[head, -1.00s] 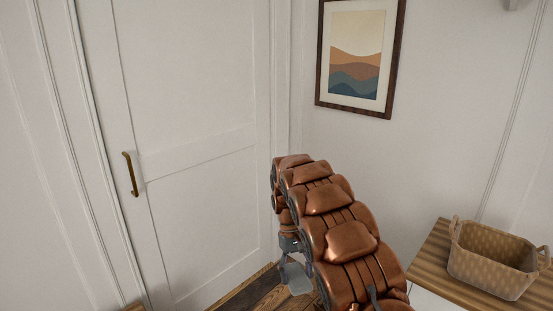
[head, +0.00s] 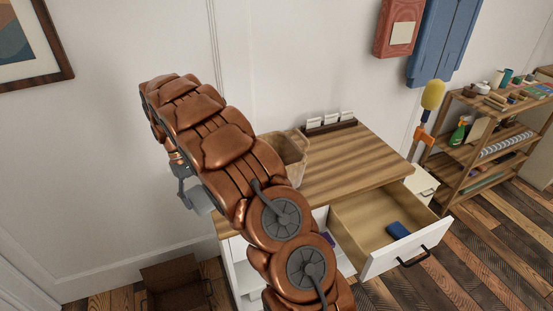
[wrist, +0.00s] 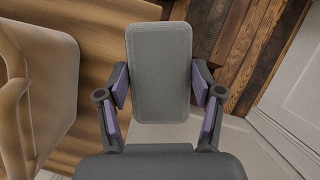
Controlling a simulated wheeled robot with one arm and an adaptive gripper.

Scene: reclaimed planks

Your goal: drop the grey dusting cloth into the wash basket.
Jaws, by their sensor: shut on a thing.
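The grey dusting cloth (wrist: 160,60) shows in the wrist view as a flat, rounded block between the two fingers. My gripper (wrist: 160,92) is shut on it. In the head view my gripper (head: 184,180) hangs left of the cabinet, with the cloth (head: 201,198) below it, partly hidden by my arm.
The wooden cabinet top (head: 350,165) also holds a card rack (head: 330,124). A drawer (head: 370,215) below stands open with a blue item (head: 398,230) inside. A brown box (head: 175,280) is on the floor at left. A stocked shelf (head: 480,150) stands at right.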

